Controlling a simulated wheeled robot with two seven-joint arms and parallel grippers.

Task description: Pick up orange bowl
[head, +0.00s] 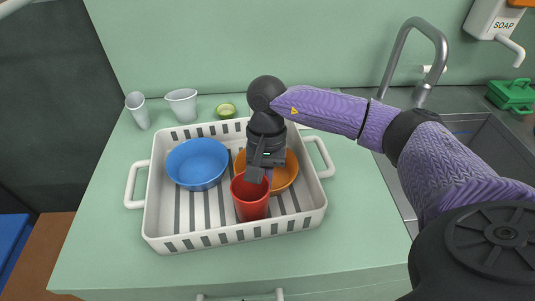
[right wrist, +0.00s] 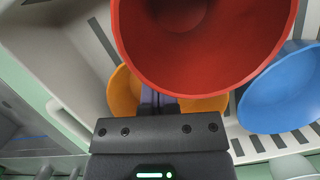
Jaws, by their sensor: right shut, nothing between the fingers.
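The orange bowl (head: 286,177) sits in the right half of the white basket, partly hidden by my right gripper and the red cup. It also shows in the right wrist view (right wrist: 124,92), mostly behind the red cup. My right gripper (head: 259,176) points down over the bowl's left part, just behind the cup's rim. In the right wrist view its fingers (right wrist: 158,98) are shut and empty in front of the orange bowl. I cannot tell whether they touch it. My left gripper is not in view.
The white basket (head: 150,226) also holds a blue bowl (head: 197,163) and the red cup (head: 250,200), which stands close to my right gripper. Two pale cups (head: 182,105) and a small green item (head: 226,110) stand behind. A sink with a faucet (head: 428,75) is at right.

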